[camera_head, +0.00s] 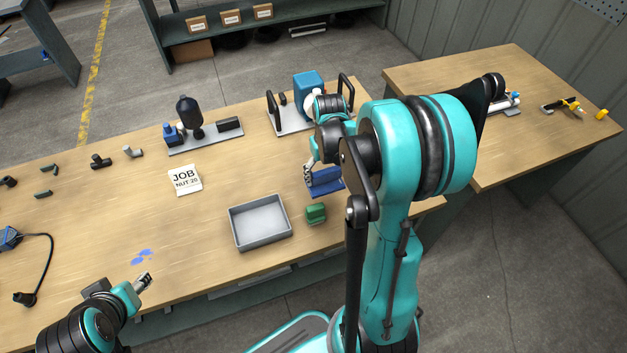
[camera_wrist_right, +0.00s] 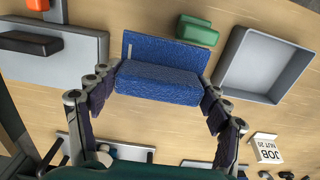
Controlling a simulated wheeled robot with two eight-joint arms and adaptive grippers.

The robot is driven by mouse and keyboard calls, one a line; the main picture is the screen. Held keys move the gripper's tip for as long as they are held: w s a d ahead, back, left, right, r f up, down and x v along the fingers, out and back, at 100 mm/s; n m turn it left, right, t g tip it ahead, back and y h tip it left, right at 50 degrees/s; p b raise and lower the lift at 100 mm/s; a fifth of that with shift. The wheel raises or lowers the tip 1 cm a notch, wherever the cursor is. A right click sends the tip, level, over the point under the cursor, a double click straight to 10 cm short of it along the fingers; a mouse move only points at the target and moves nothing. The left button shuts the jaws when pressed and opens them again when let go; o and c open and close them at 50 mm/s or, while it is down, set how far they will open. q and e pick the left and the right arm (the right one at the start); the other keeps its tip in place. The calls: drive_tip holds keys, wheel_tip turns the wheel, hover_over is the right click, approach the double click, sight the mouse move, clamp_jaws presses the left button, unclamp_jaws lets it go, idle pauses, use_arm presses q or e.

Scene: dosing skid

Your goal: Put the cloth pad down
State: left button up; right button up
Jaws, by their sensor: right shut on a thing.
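The cloth pad (camera_head: 325,182) is blue and folded, near the front edge of the wooden bench, just right of centre in the head view. My right gripper (camera_head: 312,172) is shut on it. In the right wrist view the pad (camera_wrist_right: 160,82) spans between the two fingers, its ends against the fingertips. I cannot tell whether its underside touches the bench. Blue smears (camera_head: 141,256) mark the bench at the front left. My left gripper (camera_head: 145,282) is beside them, close to the front edge, apart from the pad; its jaw opening is too small to read.
A green block (camera_head: 316,213) lies close to the pad. An empty grey tray (camera_head: 286,234) is left of it. A JOB note (camera_head: 186,180) lies farther back. A pump plate (camera_head: 226,137) and a plate with black handles (camera_head: 285,125) stand behind.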

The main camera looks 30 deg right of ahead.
drive_tip(key=w+f+b, duration=0.1)
drive_tip(key=w+f, duration=0.1)
drive_tip(key=w, duration=0.1)
drive_tip(key=w+a+f+b, duration=0.1)
drive_tip(key=w+f, duration=0.1)
drive_tip(key=w, duration=0.2)
drive_tip(key=w+a+f+b, duration=0.1)
drive_tip(key=w+f, duration=0.2)
drive_tip(key=w, duration=0.1)
drive_tip(key=shift+a+b, duration=0.25)
drive_tip(key=shift+b, duration=0.15)
drive_tip(key=shift+f+b, duration=0.9)
drive_tip(key=shift+f, duration=1.05)
drive_tip(key=shift+f, duration=0.15)
drive_tip(key=o, duration=1.3)
drive_tip(key=shift+o, duration=0.2)
